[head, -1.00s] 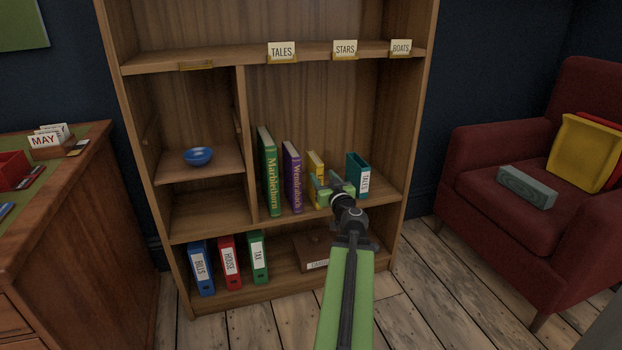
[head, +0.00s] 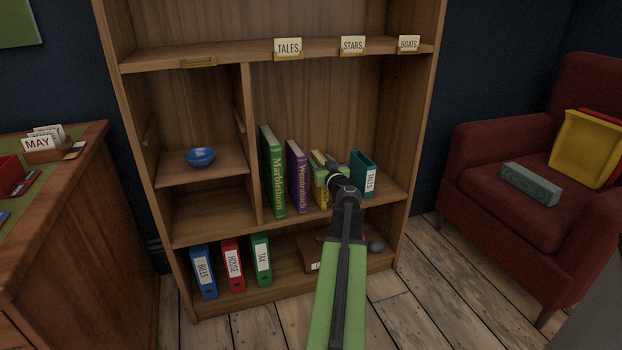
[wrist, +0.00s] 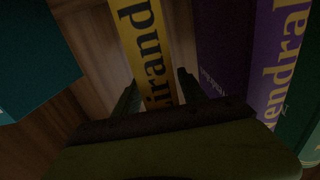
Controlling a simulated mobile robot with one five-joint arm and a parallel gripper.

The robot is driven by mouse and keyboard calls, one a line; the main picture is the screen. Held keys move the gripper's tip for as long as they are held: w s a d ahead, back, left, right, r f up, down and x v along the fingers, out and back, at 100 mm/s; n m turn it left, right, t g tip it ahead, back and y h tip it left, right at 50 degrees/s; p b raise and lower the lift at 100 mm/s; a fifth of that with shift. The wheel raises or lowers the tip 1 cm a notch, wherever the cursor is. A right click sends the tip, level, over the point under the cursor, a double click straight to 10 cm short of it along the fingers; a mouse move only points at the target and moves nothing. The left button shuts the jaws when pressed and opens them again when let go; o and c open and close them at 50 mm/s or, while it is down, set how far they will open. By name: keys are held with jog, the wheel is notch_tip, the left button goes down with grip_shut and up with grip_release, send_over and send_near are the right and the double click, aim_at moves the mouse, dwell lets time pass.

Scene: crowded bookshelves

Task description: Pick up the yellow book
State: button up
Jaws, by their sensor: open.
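The yellow book (head: 316,160) stands upright on the middle shelf, between a purple book (head: 297,176) and a teal book (head: 362,174). In the head view my gripper (head: 325,174) is in front of it and hides most of its spine. In the wrist view the yellow book (wrist: 145,50) shows dark lettering on its spine, and my open gripper (wrist: 158,92) has one finger on either side of it. I cannot tell whether the fingers touch it. The purple book (wrist: 225,50) is to its right in this view.
A green book (head: 272,172) stands left of the purple one. Below are several binders and a brown box (head: 310,254) on the bottom shelf. A shelf board with label cards (head: 288,48) runs above. There is clear space between the books and that board.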

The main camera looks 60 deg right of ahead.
jog(key=shift+s, duration=0.1)
jog(key=shift+w+a, duration=0.15)
jog(key=shift+w, duration=0.15)
grip_shut()
dwell(0.9)
